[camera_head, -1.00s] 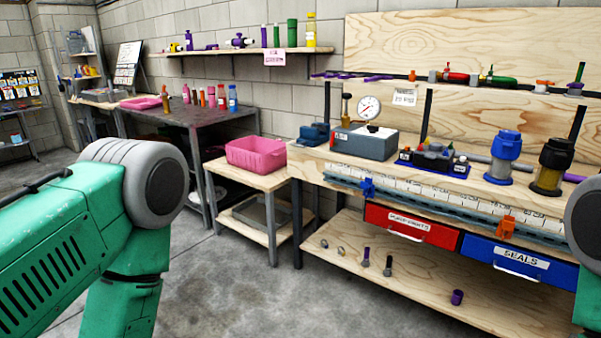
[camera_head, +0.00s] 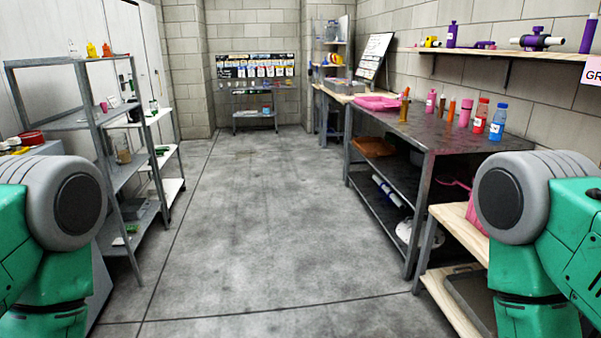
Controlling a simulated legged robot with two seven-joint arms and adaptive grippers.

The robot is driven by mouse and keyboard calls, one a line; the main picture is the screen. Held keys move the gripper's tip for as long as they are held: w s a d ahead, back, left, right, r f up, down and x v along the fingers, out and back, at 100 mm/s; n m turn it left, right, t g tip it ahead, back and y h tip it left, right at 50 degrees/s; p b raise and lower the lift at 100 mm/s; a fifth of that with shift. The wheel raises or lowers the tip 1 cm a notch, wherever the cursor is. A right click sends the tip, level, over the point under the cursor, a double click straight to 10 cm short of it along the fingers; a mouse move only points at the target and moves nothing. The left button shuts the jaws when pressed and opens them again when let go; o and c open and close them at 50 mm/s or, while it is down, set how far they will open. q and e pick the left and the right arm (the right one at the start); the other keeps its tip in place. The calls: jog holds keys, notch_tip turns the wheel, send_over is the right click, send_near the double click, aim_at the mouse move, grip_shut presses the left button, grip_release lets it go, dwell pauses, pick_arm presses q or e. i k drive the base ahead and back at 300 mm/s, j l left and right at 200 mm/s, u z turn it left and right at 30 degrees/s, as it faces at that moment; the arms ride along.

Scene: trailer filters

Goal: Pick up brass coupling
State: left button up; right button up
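I cannot make out a brass coupling in the head view. Only my two green and grey arms show, one at the left edge and one at the right edge. Both grippers are out of the picture. A dark metal table (camera_head: 418,128) on the right holds several bottles, among them a red one (camera_head: 481,116) and a blue one (camera_head: 498,122). A pink tray (camera_head: 377,103) lies toward its far end.
A clear concrete floor (camera_head: 262,215) runs down the middle to the back wall. Grey metal shelves (camera_head: 102,130) stand on the left. A low wooden stand (camera_head: 462,233) is at the right. A wooden wall shelf (camera_head: 500,54) hangs above the metal table. A small rack (camera_head: 254,110) stands at the back.

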aim_at(404, 110)
jog(key=i+u, duration=0.3)
jog(key=i, duration=1.65)
jog(key=i+z, duration=0.6)
jog(key=z, duration=0.2)
jog(key=i+j+z, duration=0.25)
jog(key=z, duration=0.15)
jog(key=i+z, duration=0.1)
jog(key=z, duration=0.4)
jog(key=i+j+z, duration=0.1)
jog(key=z, duration=0.4)
jog(key=j+z, duration=0.15)
jog(key=z, duration=0.35)
jog(key=i, duration=0.05)
